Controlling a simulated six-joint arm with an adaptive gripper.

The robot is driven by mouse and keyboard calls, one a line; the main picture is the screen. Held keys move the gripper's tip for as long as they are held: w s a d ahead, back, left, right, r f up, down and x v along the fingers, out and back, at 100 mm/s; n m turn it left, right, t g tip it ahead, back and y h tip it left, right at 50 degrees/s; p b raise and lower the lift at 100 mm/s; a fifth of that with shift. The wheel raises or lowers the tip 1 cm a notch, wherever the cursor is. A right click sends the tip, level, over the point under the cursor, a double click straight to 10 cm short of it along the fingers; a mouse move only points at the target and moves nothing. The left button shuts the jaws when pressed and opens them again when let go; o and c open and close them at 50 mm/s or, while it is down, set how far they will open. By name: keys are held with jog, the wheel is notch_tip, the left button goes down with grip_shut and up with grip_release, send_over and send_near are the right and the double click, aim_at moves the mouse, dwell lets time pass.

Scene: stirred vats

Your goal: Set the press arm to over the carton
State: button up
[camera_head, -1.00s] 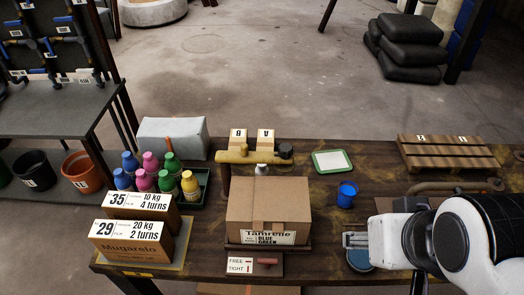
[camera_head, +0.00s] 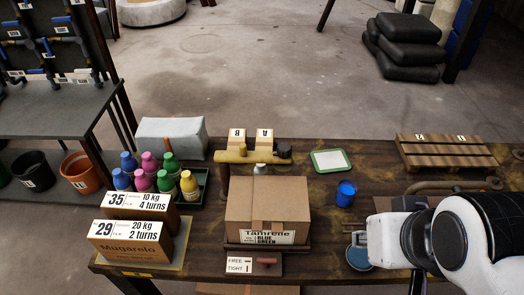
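A pale round piece (camera_head: 260,169) shows below the bar, just behind the carton's back edge. My gripper (camera_head: 358,239) is at the right front, apart from the carton and the bar. Its fingers are mostly hidden by its own body.
A FREE/TIGHT plate (camera_head: 240,265) with a small reddish handle (camera_head: 266,261) is in front of the carton. Labelled boxes (camera_head: 130,243) and several coloured bottles (camera_head: 149,166) stand left. A blue cup (camera_head: 346,194), green-rimmed tray (camera_head: 331,162) and pallet (camera_head: 446,152) are right.

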jog(key=shift+a, duration=0.1)
grip_shut()
jog(key=w+a+f+g, duration=0.1)
jog(key=w+a+f, duration=0.2)
jog(key=w, duration=0.8)
jog(key=w+a+f+n+g, duration=0.1)
jog(key=w+a+f, duration=0.2)
jog(key=w+a, duration=0.4)
jog(key=w+a+f+g, duration=0.1)
jog(key=w+a+f, duration=0.3)
jog(key=w, duration=1.2)
jog(key=shift+w+a, duration=0.25)
jog(key=shift+a, duration=0.55)
jog(key=w, duration=0.2)
jog(key=w+a, duration=0.1)
jog(key=shift+r, duration=0.3)
jog(key=w+r, duration=0.1)
jog(key=w+r+m+t, duration=0.1)
jog(key=shift+w+a+r, duration=0.2)
jog(key=shift+w+r, duration=0.1)
jog(key=shift+r, duration=0.1)
